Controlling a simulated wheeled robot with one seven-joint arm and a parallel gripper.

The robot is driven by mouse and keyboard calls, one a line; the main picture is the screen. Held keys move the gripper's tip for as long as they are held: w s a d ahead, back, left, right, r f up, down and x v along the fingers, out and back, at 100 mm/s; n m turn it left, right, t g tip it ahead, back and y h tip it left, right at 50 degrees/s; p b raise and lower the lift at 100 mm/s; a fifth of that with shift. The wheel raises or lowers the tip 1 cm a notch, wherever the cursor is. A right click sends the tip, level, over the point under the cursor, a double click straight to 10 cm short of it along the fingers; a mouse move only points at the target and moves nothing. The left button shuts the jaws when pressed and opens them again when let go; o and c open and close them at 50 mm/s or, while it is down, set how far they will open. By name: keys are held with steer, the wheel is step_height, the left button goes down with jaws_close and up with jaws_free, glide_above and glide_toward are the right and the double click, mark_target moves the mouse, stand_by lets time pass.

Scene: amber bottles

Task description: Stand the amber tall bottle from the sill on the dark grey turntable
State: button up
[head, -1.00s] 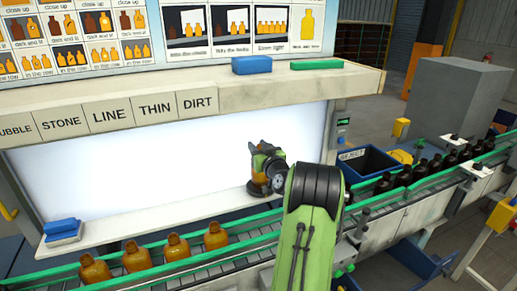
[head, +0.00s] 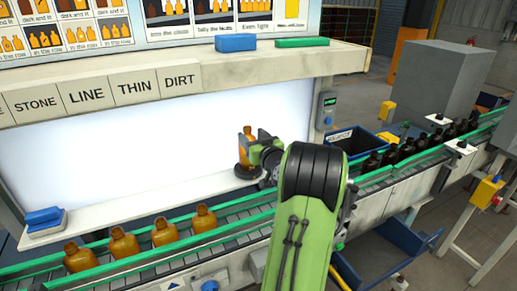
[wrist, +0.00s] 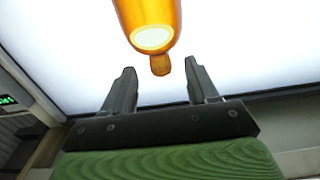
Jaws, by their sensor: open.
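The amber tall bottle (head: 246,137) stands upright on the dark grey turntable (head: 246,172), which rests on the pale sill in front of the lit panel. My gripper (head: 262,156) is just to the right of the bottle and partly overlaps it in the head view. In the wrist view the jaws of my gripper (wrist: 158,80) are spread apart with nothing between their tips. The bottle (wrist: 150,12) shows beyond the tips at the top, its narrow end pointing down the picture. The turntable is not seen in the wrist view, and its right part is hidden in the head view.
Several amber bottles (head: 163,232) stand on the conveyor in front of the sill. Dark bottles (head: 407,149) line the conveyor at right. A blue block (head: 43,215) lies at the sill's left end. A shelf (head: 200,65) overhangs the lit panel.

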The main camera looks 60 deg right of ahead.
steer(key=b+v, duration=0.2)
steer(key=v, duration=0.4)
steer(key=w+a+f+n+g+y, duration=0.1)
steer(key=w+a+n+y, duration=0.15)
steer(key=a, duration=0.65)
steer(key=w+a+n+g+y, duration=0.1)
steer(key=w+a+n+y, duration=0.2)
steer(key=a, duration=0.7)
steer(key=w+a+f+n+g+y, duration=0.15)
steer(key=a+y, duration=0.25)
steer(key=a, duration=0.5)
steer(key=s+a+f+g, duration=0.2)
steer(key=s+a+g, duration=0.2)
steer(key=s+a, duration=0.7)
steer(key=s+a+f+g, duration=0.1)
steer(key=s+f+g, duration=0.1)
steer(key=s, duration=0.6)
steer(key=shift+s+a+f+m, duration=0.15)
steer(key=shift+s+a+m, duration=0.2)
steer(key=shift+a+m, duration=0.05)
